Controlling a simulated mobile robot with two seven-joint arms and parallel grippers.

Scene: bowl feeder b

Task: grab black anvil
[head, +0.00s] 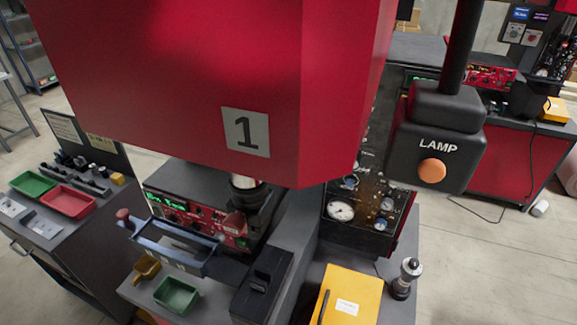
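Neither of my grippers shows in the head view. I cannot pick out the black anvil for certain. Several small black parts (90,183) stand in a row on the grey side table at the left, with more dark parts (72,160) behind them. They are too small to tell apart. A black block-shaped machine part (262,284) sits at the front of the red press, below its head. A dark tool end (262,209) hangs under the press head.
The large red press head (215,70) marked 1 fills the upper middle. A black LAMP box (436,140) hangs at right. Green (33,183) and red (68,201) trays lie on the side table. A yellow folder (346,296) and a small black-and-silver device (406,277) are at front right.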

